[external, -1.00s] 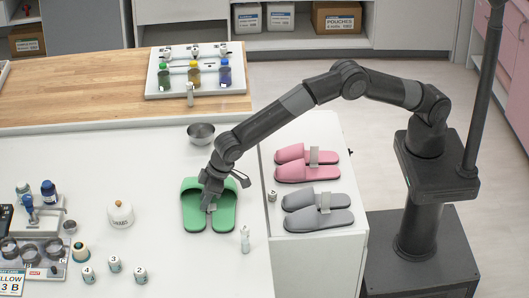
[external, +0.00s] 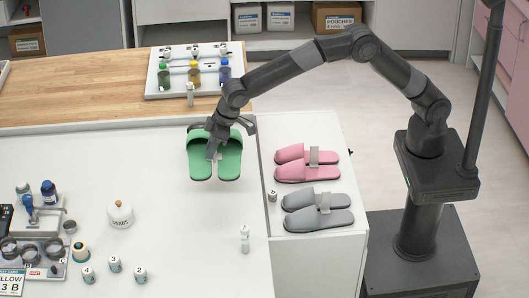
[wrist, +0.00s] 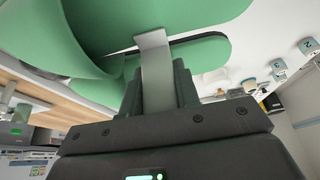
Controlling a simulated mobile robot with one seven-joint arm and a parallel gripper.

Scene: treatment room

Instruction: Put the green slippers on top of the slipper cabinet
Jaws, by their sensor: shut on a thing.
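The pair of green slippers (external: 229,162) hangs from my gripper (external: 214,152) above the white table, left of the slipper cabinet. My gripper is shut on the light clip that joins the two slippers. In the wrist view the green slippers (wrist: 210,55) fill the upper part, and the clip (wrist: 155,70) sits between my fingers. The slipper cabinet (external: 330,250) is white, at the right end of the table. On its top lie a pink pair (external: 293,173) and, nearer the camera, a grey pair (external: 305,221), each with a clip.
The cabinet top is bare behind the pink pair. A small numbered bottle (external: 272,196) stands at its left edge and another bottle (external: 245,240) on the table. A metal bowl (external: 196,128) is partly hidden behind the slippers. A bottle rack (external: 230,88) stands at the back.

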